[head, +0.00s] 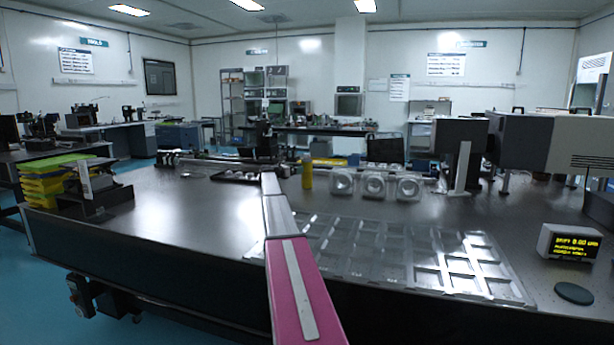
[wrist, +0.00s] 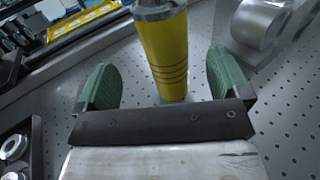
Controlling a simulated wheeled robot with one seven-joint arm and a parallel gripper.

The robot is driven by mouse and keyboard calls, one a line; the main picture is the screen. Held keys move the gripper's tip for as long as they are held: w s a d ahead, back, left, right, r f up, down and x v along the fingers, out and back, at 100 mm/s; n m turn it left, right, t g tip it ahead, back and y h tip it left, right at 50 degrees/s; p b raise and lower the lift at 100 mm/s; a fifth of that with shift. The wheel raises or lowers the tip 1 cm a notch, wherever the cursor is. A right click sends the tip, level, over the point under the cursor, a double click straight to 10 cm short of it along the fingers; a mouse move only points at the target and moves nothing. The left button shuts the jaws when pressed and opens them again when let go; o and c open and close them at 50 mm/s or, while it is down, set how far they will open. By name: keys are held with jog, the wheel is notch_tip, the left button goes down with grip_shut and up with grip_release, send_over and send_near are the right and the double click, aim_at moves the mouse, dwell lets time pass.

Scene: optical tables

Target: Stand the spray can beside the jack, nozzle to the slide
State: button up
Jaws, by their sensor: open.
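The yellow spray can (head: 307,172) stands upright toward the back middle of the optical table (head: 180,207). In the wrist view the can (wrist: 166,50) shows dark rings round its lower body and a grey upper part cut off by the frame. My gripper (wrist: 163,82) is open, with green fingers left and right of the can and a visible gap on each side. The nozzle's direction cannot be told. In the head view my fingers cannot be made out. I cannot pick out the jack or the slide with certainty.
Several silver mounts (head: 374,184) stand right of the can. A dark tray with round parts (wrist: 15,148) lies to its left. A silver compartment tray (head: 400,250) covers the front right. Yellow bins (head: 45,185) stand at the left edge. The table's left part is largely clear.

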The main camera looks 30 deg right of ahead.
aim_at(307, 166)
jog(key=shift+w+d+f, duration=0.1)
jog(key=shift+w+d, duration=0.05)
jog(key=shift+d, duration=2)
jog(key=shift+w+d+f, duration=0.1)
jog(key=shift+w+d, duration=0.05)
jog(key=shift+d, duration=1.95)
jog(key=c, duration=1.1)
jog(key=shift+c, duration=0.7)
jog(key=shift+r, duration=0.15)
